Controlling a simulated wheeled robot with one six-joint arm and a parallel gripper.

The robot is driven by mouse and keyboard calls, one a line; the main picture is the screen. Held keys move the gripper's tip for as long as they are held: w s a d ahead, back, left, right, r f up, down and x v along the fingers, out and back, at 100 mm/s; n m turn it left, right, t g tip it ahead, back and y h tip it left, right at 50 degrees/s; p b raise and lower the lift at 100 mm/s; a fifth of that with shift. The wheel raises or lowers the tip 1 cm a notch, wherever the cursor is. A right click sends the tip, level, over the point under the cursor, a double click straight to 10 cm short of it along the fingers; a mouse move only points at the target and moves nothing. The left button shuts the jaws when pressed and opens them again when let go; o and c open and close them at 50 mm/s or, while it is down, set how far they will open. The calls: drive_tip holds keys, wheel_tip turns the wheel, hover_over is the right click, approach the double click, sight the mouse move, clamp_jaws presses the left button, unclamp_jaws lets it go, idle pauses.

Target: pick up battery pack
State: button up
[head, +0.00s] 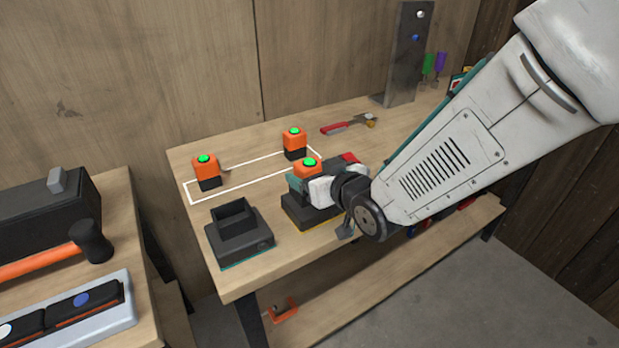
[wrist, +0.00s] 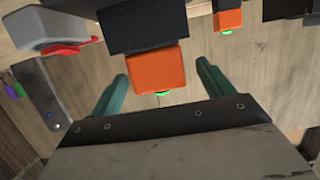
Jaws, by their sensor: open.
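An orange battery pack with a green top button (head: 308,166) sits in a black charger dock with a yellow edge (head: 296,211) at the front of the bench. My gripper (head: 300,182) is at this pack, partly hiding it and the dock. In the wrist view my gripper's teal fingers (wrist: 162,70) are open, one on each side of the orange pack (wrist: 157,72), with gaps visible. Two similar packs stand on the bench, one at the left (head: 206,168) and one further back (head: 294,140); one of them also shows in the wrist view (wrist: 228,20).
An empty black dock with a teal edge (head: 240,246) stands left of the occupied one. A white outlined rectangle (head: 240,182) marks the bench. A red-handled tool (head: 343,126) lies behind, near a dark upright panel (head: 407,55). Another bench with a toolbox (head: 45,215) is at left.

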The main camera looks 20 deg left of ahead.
drive_tip(key=x, duration=0.4)
drive_tip(key=shift+w+r, duration=0.1)
drive_tip(key=c, duration=1.3)
drive_tip(key=shift+c, duration=0.3)
drive_tip(key=shift+r, duration=0.15)
